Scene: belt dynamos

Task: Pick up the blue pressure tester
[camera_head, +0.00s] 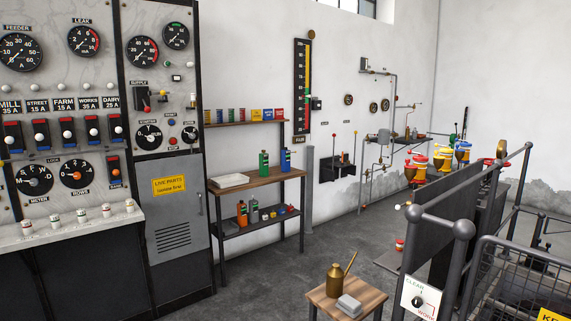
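No object in the head view is clear enough for me to name it surely as the blue pressure tester. A blue bottle-like item (285,159) stands upright on the top of the wooden shelf table (258,181), next to a green bottle (264,163). Neither of my grippers is in view.
A control panel (177,227) fills the left. A small stool (365,297) with a brass oil can (335,281) stands in front. Grey railings (435,223) and machinery block the right. Open floor (318,247) lies between the shelf table and the railings.

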